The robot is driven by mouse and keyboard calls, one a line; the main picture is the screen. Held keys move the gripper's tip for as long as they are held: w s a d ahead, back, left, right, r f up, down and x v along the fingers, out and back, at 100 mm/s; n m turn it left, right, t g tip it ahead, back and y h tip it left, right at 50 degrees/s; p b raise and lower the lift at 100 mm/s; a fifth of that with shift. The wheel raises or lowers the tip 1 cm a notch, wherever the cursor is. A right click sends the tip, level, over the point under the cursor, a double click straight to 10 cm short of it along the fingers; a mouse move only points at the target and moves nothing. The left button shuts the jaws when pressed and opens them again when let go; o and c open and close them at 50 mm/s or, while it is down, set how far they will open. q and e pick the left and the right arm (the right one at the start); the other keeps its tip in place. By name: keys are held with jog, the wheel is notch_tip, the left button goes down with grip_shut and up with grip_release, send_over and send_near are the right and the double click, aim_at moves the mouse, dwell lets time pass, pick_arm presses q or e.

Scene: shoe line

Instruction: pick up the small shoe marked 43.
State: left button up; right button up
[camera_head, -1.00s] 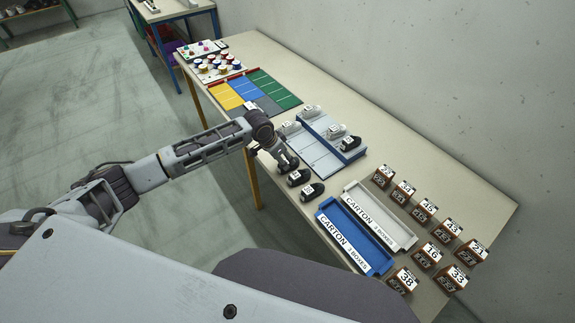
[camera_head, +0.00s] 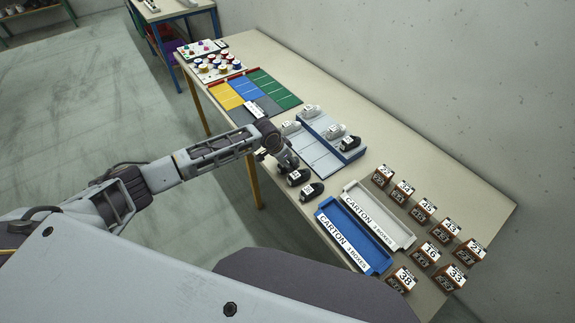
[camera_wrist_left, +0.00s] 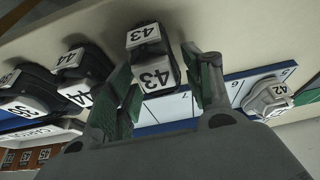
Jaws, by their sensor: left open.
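The small shoe marked 43 (camera_wrist_left: 151,70) is dark, with white labels on its top and end. In the left wrist view it lies between the two green-padded fingers of my left gripper (camera_wrist_left: 163,80), which is open. A gap shows on the right side of the shoe; I cannot tell whether the left finger touches it. In the head view my left gripper (camera_head: 287,163) is low over the table's front edge, and the shoe is hidden behind it or too small to make out. My right gripper is not in view.
Two dark shoes, one marked 44 (camera_wrist_left: 84,68), stand close to the left in the wrist view. A light shoe marked 42 (camera_wrist_left: 268,97) is on the numbered rack (camera_head: 318,155). Blue (camera_head: 378,267) and white (camera_head: 404,240) carton trays and several numbered boxes lie farther right.

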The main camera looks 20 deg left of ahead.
pick_arm(q)
jog(key=shift+c, duration=0.3)
jog(key=c, duration=0.7)
jog(key=shift+r, duration=0.15)
jog(key=shift+c, duration=0.2)
jog(key=shift+r+b, duration=0.55)
jog(key=shift+r, duration=4.35)
